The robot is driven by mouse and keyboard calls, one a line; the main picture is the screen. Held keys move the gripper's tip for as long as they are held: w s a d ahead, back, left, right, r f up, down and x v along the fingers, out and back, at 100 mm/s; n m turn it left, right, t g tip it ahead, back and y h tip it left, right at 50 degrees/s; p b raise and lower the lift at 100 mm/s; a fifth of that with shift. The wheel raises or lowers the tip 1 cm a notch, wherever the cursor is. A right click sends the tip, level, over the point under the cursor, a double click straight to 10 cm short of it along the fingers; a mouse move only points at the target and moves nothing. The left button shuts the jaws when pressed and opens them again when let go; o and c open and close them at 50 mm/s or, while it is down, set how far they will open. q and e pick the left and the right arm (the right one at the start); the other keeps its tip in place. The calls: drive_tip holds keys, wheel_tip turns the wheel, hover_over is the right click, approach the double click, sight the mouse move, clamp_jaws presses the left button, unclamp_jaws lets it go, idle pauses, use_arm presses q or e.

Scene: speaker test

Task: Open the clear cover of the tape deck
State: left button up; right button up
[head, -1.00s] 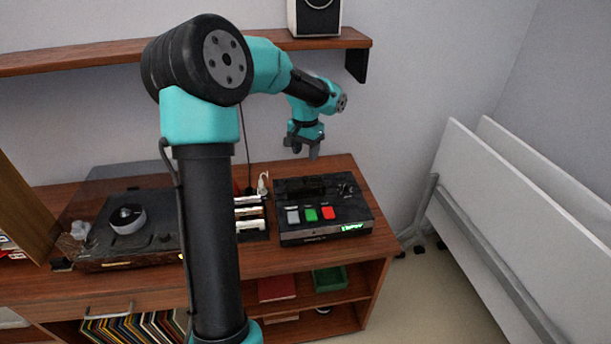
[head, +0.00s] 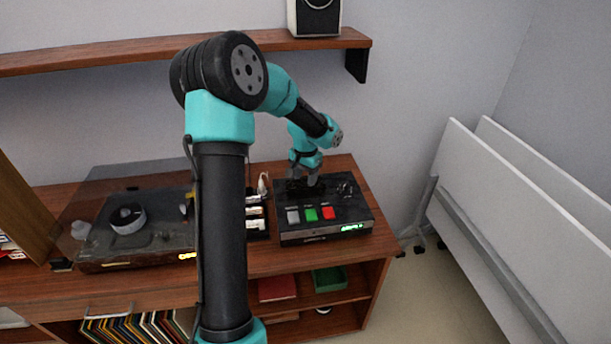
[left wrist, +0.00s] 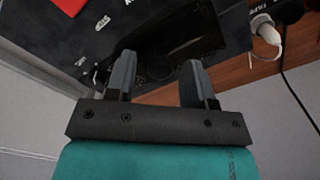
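The tape deck (head: 322,232) is a dark box on the right part of the wooden cabinet top, with grey, green and red buttons and a green lit display. Its dark, glossy cover area lies at the back of its top; the left wrist view shows this cover (left wrist: 180,45) close up, and it looks lowered. My left gripper (head: 303,180) is just over the back of the deck. In the left wrist view its two fingers (left wrist: 158,75) stand apart with nothing between them, their tips over the cover's edge. I cannot tell whether they touch it. My right gripper is not in view.
A turntable (head: 135,262) with a clear lid stands to the left. Cassettes (head: 256,224) and a white plug with a cable (left wrist: 266,32) are beside the deck. A shelf (head: 130,53) with a speaker (head: 315,17) hangs above. White panels (head: 510,210) lean at right.

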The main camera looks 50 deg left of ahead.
use_arm(q)
clamp_jaws()
drive_tip(key=shift+a, duration=0.1)
idle(0.4)
